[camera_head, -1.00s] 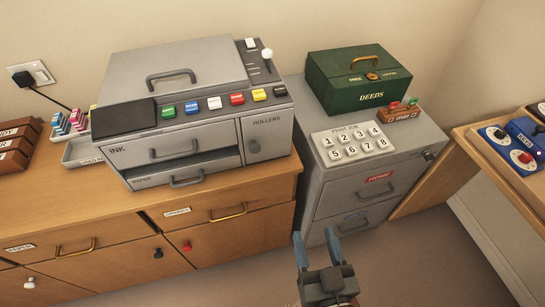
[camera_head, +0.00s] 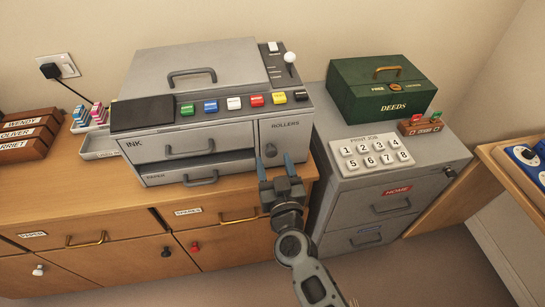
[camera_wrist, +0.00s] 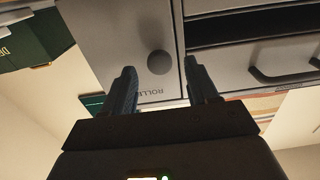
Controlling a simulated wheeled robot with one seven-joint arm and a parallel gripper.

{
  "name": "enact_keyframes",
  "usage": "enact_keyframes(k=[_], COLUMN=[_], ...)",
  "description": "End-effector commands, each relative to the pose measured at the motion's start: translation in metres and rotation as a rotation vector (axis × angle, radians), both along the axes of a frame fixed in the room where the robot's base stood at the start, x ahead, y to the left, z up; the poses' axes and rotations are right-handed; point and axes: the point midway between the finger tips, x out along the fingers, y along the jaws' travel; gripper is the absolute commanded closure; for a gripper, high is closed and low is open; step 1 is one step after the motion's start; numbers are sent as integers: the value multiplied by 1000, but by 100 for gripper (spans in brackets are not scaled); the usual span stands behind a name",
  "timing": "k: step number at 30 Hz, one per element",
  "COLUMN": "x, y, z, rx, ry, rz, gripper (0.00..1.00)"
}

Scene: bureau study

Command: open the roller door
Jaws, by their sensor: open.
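The roller door (camera_head: 286,141) is the grey panel marked ROLLERS at the right end of the grey printer's front. It looks shut. Its round dark knob (camera_head: 270,150) sits on the panel's left side. My gripper (camera_head: 275,162) is in front of the door, just below the knob in the head view, its two blue fingers apart and empty. In the wrist view the door (camera_wrist: 118,35) appears upside down, and the knob (camera_wrist: 160,62) shows between and beyond the open fingertips, with no contact that I can make out.
The printer's ink drawer (camera_head: 190,146) and paper drawer (camera_head: 200,176) are left of the door. A grey filing cabinet (camera_head: 345,215) with a number keypad (camera_head: 372,153) and a green deeds box (camera_head: 380,92) stands close on the right. The wooden desk top (camera_head: 80,190) lies below the printer.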

Motion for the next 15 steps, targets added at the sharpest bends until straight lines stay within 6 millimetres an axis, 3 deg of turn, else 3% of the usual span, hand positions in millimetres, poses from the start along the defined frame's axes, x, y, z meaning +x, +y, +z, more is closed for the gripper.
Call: enact_keyframes(k=[6, 15], x=[22, 26], y=[6, 7], z=[0, 0], rx=[0, 1], ry=[-1, 0], rz=[0, -1], gripper=[41, 41])
